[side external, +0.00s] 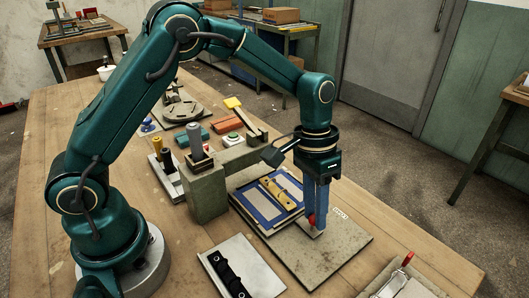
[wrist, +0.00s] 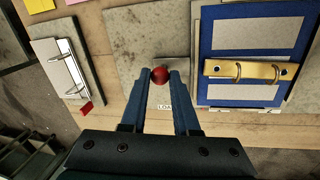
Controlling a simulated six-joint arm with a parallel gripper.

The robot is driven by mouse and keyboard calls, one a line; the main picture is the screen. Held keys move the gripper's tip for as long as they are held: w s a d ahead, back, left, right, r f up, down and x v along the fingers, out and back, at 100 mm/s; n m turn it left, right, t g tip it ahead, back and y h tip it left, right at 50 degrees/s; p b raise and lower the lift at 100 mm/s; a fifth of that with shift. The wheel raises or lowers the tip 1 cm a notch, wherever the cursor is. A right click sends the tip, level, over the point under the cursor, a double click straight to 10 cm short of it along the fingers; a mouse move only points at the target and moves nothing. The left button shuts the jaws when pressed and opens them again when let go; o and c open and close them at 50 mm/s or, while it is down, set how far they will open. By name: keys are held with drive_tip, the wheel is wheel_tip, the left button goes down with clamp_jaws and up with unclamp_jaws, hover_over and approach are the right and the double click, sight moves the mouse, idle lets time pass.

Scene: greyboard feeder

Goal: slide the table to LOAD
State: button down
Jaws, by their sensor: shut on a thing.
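The sliding table is a flat plate with a blue frame (side external: 249,206) around a pale board, with a brass two-ring bar (side external: 277,193) lying on it. It sits beside a grey-green bridge block, and it also shows at the right of the wrist view (wrist: 206,60). My gripper (side external: 314,221) points straight down at the table's near right side. Its fingers are shut on a red ball knob (wrist: 160,75). The LOAD label (wrist: 165,107) is just beside the knob, on the base plate (side external: 335,245). The knob's joint to the table is hidden.
The base plate is bare to the right of the table. The bridge block (side external: 207,192) stands close on the left.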

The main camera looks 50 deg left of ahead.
drive_tip(key=d, duration=0.7)
drive_tip(key=shift+w+r, duration=0.1)
drive_tip(key=c, duration=0.7)
unclamp_jaws()
drive_tip(key=shift+o, duration=0.2)
drive_tip(key=shift+a, duration=0.15)
drive_tip(key=shift+a+r, duration=0.25)
drive_tip(key=shift+r, duration=1)
drive_tip(key=shift+a+r, duration=0.25)
drive_tip(key=shift+r, duration=0.95)
